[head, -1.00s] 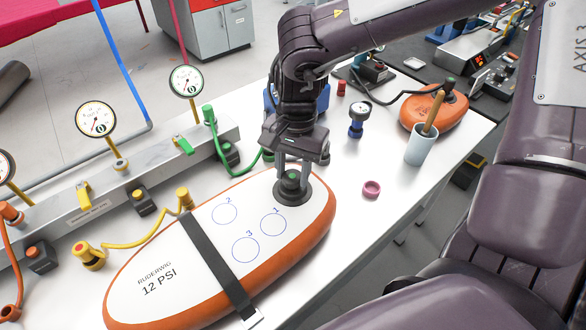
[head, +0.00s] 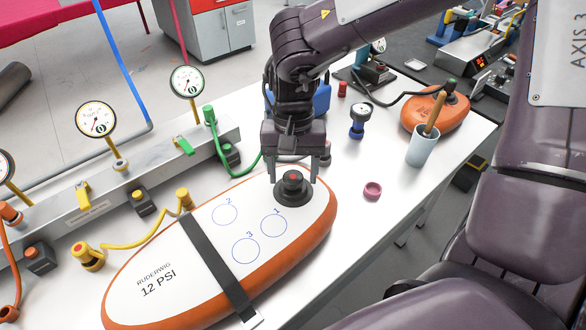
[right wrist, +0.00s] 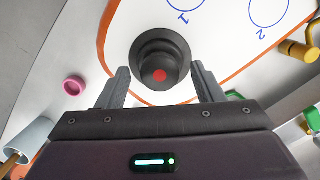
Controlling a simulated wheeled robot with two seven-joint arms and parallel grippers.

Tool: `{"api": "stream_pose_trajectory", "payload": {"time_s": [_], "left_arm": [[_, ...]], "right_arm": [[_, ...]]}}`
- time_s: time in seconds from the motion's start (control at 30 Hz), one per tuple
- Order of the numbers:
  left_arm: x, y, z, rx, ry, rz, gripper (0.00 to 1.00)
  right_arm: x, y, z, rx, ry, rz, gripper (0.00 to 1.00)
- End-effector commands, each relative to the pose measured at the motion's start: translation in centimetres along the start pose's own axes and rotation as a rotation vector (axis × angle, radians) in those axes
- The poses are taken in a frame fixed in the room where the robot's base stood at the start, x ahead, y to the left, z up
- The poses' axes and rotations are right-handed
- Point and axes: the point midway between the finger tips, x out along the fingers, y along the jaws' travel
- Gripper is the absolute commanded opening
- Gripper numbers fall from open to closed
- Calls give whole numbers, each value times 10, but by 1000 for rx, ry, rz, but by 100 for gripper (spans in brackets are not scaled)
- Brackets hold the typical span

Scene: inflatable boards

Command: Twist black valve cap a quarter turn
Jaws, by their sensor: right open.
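The black valve cap (head: 292,181) sits on a round black base near the far right end of the white-and-orange inflatable board (head: 190,262). A red dot shows on its top, also in the right wrist view (right wrist: 160,73). My right gripper (head: 292,172) points down at the cap with its jaws open wide. In the right wrist view, one finger is on each side of the valve, with visible gaps between the fingers and the cap. My left gripper is not in view.
A pink ring (head: 372,190) and a grey cup (head: 422,146) stand to the right on the white table. A green hose (head: 228,168) curves behind the board. A black strap (head: 215,265) crosses the board. The gauge rail (head: 110,195) runs along the left.

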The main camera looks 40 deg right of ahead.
Motion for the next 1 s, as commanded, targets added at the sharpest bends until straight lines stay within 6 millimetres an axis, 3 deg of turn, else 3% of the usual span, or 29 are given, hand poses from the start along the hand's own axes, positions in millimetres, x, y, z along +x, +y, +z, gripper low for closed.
{"api": "stream_pose_trajectory", "payload": {"time_s": [0.17, 0.37, 0.43, 0.87, 1.0], "left_arm": [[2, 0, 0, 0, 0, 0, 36], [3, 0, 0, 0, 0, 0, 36], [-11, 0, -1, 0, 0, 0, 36], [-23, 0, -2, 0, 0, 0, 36], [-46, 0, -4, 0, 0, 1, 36]], "right_arm": [[-16, -1, -1, 0, 5, -2, 61], [-53, -1, -1, 0, 5, -3, 61], [-68, 0, 0, 0, 1, 0, 61], [-80, 0, 0, 0, 0, 0, 61], [-103, 0, 3, 0, 1, -1, 61]]}}
